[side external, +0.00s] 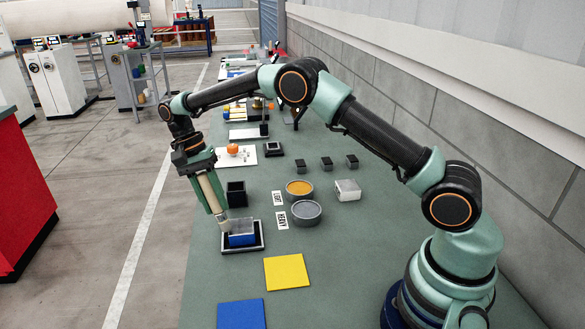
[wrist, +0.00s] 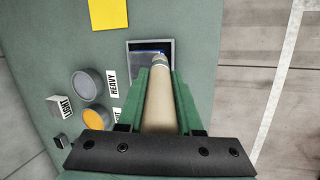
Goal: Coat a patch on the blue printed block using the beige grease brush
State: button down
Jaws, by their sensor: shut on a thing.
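The blue printed block (side external: 242,240) sits in a dark-rimmed tray (side external: 260,249); a grey layer or piece shows on or behind its top, and I cannot tell which. A blue sliver of the block also shows in the wrist view (wrist: 146,53). My gripper (side external: 217,206) is shut on the beige grease brush (side external: 209,193), which slants downward between the green fingers. In the wrist view the brush (wrist: 158,105) points at the tray and its tip overlaps the block. The brush tip is at the block's left end; contact is not clear.
An orange-filled tin (side external: 299,188) labelled LIGHT and a grey-filled tin (side external: 306,211) labelled HEAVY stand right of the tray. A black open box (side external: 236,193) stands behind it. Yellow (side external: 287,271) and blue (side external: 242,314) squares lie in front. A grey block (side external: 347,190) is farther right.

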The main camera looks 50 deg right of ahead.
jog(key=shift+r, duration=4)
jog(key=shift+d, duration=0.1)
